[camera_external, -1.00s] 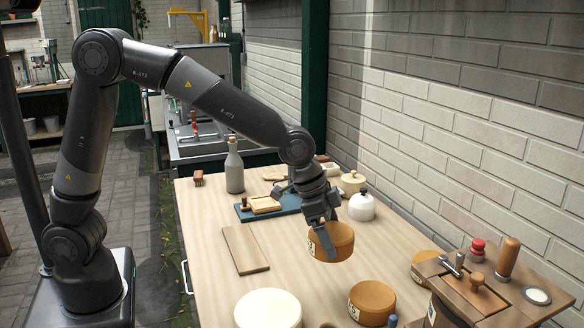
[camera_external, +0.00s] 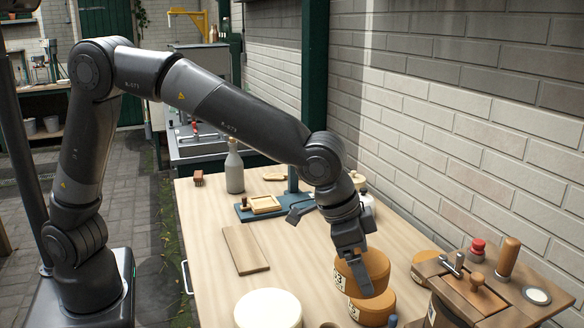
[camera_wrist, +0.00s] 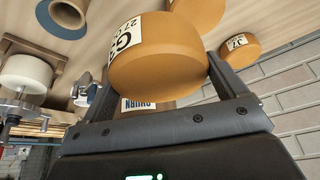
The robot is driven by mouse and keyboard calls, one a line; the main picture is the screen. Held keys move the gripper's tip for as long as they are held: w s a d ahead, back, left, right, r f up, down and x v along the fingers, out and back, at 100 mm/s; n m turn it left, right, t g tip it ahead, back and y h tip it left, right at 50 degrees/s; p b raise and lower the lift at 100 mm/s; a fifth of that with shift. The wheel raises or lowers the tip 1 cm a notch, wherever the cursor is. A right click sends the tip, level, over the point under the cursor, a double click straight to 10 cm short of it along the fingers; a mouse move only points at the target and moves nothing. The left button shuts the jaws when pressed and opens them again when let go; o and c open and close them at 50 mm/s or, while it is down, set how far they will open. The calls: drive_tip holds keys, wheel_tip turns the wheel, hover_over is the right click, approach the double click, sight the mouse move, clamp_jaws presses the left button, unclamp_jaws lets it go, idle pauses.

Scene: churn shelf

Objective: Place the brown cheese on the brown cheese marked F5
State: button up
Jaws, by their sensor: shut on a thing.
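My gripper (camera_external: 354,270) is shut on a brown cheese (camera_external: 374,265), a round orange-brown block with a white label on its side. The held cheese also fills the middle of the wrist view (camera_wrist: 160,62), between the two fingers, and its label seems to begin with G3. Another brown cheese (camera_external: 376,313) sits on the table directly below in the picture, its top partly hidden by the held one. I cannot tell whether the two touch. Its label is partly visible, but I cannot read F5 on it. A third brown cheese (camera_wrist: 240,46) shows in the wrist view with a label like J7.
A large pale cheese (camera_external: 268,309) stands left of the lower brown cheese. A wooden stand with handles (camera_external: 470,290) is at the right. The brick wall (camera_external: 470,150) borders the table.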

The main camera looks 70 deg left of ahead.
drive_tip(key=w+a+f, duration=0.1)
drive_tip(key=w, duration=0.1)
drive_tip(key=w+a+f, duration=0.3)
drive_tip(key=w+f, duration=0.1)
drive_tip(key=w, duration=0.1)
drive_tip(key=shift+a, duration=0.3)
drive_tip(key=shift+f, duration=1.95)
drive_tip(key=o, duration=1)
drive_tip(key=shift+s+f, duration=0.1)
drive_tip(key=shift+f, duration=0.05)
